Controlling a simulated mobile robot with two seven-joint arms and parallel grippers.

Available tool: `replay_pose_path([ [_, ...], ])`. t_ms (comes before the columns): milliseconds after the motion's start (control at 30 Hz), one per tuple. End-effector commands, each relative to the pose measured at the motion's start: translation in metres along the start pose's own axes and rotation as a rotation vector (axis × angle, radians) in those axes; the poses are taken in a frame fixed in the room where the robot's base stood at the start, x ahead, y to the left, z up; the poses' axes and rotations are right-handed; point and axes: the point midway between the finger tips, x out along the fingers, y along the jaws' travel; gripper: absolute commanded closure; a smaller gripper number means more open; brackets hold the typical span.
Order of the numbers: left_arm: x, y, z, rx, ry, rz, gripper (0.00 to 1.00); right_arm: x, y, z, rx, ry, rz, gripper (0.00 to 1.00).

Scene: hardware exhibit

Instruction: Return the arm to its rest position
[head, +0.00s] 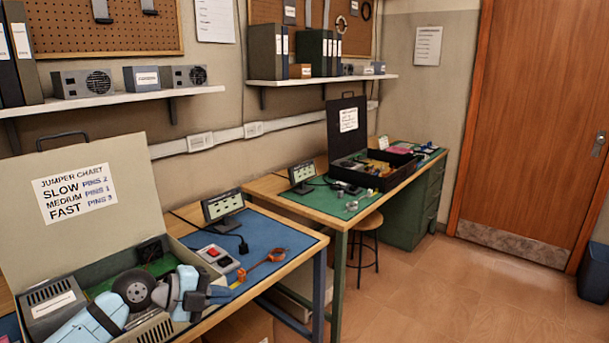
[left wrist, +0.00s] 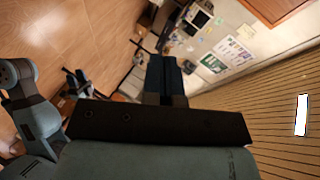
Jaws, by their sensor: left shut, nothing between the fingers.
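My left arm (head: 90,320) comes in from the bottom left in the head view, over the open grey-green case (head: 85,190). Its left gripper (head: 218,295) is at the case's right front edge, pointing right and holding nothing. In the left wrist view the fingers of the left gripper (left wrist: 165,75) are together and empty. The arm and wrist hide part of the case's inside. My right gripper does not show in the head view; another pale arm link of mine (left wrist: 35,115) shows at the left of the left wrist view.
The blue mat (head: 270,235) right of the case carries a small display (head: 222,206), a switch box (head: 217,259) and an orange tool (head: 262,265). A second bench with an open black case (head: 375,165) stands behind. The floor (head: 450,290) at right is clear.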

Motion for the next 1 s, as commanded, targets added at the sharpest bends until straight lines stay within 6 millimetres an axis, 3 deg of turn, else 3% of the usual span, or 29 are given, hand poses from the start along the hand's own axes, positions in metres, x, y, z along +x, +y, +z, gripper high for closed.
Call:
replay_pose_path([
  [33, 0.013, -0.007, -0.013, -0.006, 0.031, -0.021, 1.00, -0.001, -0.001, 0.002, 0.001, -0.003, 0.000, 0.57],
  [367, 0.006, 0.109, 0.002, -0.367, -0.171, 0.005, 1.00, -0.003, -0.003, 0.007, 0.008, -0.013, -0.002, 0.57],
  [467, -0.001, 0.153, 0.002, -0.501, -0.248, -0.001, 1.00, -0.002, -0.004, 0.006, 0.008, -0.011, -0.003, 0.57],
  [700, -0.038, 0.274, -0.017, -0.867, -0.477, -0.063, 1.00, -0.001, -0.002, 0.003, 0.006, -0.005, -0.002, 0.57],
  [800, -0.060, 0.316, -0.031, -0.994, -0.560, -0.104, 1.00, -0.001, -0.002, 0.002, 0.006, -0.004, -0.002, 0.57],
  [1000, -0.096, 0.371, -0.058, -1.158, -0.668, -0.178, 1.00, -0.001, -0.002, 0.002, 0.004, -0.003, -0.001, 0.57],
])
